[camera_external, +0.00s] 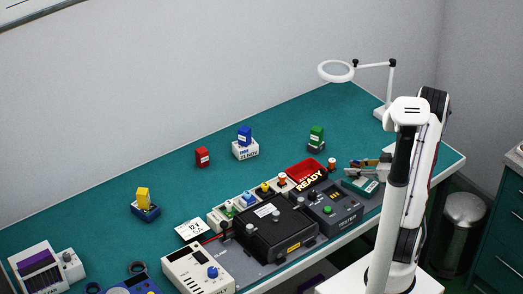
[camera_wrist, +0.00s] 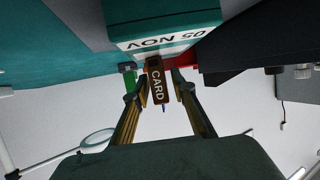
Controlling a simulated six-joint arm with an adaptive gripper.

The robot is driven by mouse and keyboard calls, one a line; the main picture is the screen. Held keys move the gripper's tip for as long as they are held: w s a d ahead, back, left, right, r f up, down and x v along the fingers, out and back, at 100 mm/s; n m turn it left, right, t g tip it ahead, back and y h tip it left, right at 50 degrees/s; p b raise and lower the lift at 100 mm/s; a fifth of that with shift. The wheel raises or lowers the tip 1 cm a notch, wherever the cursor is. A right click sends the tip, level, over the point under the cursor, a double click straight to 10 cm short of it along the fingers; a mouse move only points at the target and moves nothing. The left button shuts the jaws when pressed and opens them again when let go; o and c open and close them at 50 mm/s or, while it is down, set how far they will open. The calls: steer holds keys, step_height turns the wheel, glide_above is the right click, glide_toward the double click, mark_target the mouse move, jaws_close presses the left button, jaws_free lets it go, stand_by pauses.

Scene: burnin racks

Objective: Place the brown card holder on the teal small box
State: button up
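The brown card holder (camera_wrist: 157,84), marked CARD, sits between the fingertips of my gripper (camera_wrist: 158,82) in the wrist view. The fingers appear closed on its sides. In the external view my gripper (camera_external: 368,163) is low at the right part of the bench, reaching left; the holder is too small to make out surely there. The teal small box (camera_external: 360,186), with a white label, lies just below the gripper. It also shows large and upside down, with 05 NOV, at the top of the wrist view (camera_wrist: 160,20). I cannot tell whether holder and box touch.
A red bin (camera_external: 305,172) marked READY and a grey tester (camera_external: 335,209) stand left of the box. A black fixture (camera_external: 275,231) is farther left. Coloured blocks on stands include a green one (camera_external: 316,134). A magnifier lamp (camera_external: 336,71) stands behind. The bench's back middle is clear.

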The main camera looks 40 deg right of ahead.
steer(key=shift+r, duration=0.15)
stand_by(0.3)
steer(key=v, duration=1.2)
steer(key=shift+d, duration=0.1)
stand_by(0.7)
